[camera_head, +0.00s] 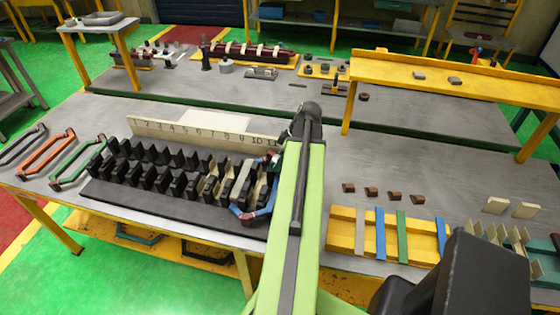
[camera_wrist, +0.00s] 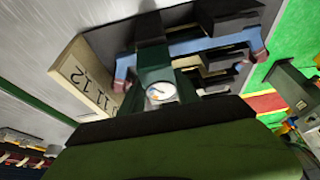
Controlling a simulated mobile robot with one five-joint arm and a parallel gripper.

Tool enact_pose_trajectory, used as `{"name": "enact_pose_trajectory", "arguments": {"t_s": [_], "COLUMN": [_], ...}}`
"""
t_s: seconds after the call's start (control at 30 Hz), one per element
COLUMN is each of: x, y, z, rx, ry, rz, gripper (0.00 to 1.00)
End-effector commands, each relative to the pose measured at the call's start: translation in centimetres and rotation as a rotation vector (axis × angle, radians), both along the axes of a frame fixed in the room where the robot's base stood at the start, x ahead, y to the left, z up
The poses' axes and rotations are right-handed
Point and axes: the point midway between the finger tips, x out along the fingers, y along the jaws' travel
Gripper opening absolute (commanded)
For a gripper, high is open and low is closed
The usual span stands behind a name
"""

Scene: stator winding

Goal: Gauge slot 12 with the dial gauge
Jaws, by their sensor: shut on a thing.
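The dial gauge (camera_wrist: 161,92) shows a round white face on a dark green body in the wrist view. My gripper (camera_wrist: 150,118) is shut on it. The gauge is over the end of the black slotted stator block (camera_wrist: 110,42), close to the numbers 11 and 12 on the number strip (camera_wrist: 82,80). Whether its tip is inside slot 12 or above it cannot be told. In the head view the stator block (camera_head: 130,205) lies left of my green arm, which hides its right end, the gauge and my gripper. A blue coil (camera_head: 262,210) sits at the block's right end.
Green (camera_head: 75,172), orange (camera_head: 47,157) and grey (camera_head: 20,146) coils lie at the left. The number strip (camera_head: 200,137) stands behind the block. Brown pieces (camera_head: 372,192) and a yellow rack (camera_head: 343,238) are at the right. A yellow raised shelf (camera_head: 440,80) stands behind.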

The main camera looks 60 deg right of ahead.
Motion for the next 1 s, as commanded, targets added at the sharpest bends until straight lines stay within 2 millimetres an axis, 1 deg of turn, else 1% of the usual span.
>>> {"name": "enact_pose_trajectory", "arguments": {"t_s": [0.03,0.2,0.23,0.47,0.57,0.67,1.0], "x": [0.0,0.0,0.0,0.0,-0.1,-0.5,-3.5], "y": [0.0,0.0,0.0,0.0,0.0,-0.1,-1.1], "z": [-0.1,0.0,0.0,0.0,0.4,2.0,9.9], "rx": [0.000,0.000,0.000,0.000,0.000,0.000,-0.001], "ry": [0.000,0.000,0.000,0.000,0.000,0.000,0.000], "rz": [0.000,0.000,0.000,0.001,0.000,-0.001,-0.001], "gripper": [0.39,0.61,0.63,0.63,0.63,0.63,0.63]}}
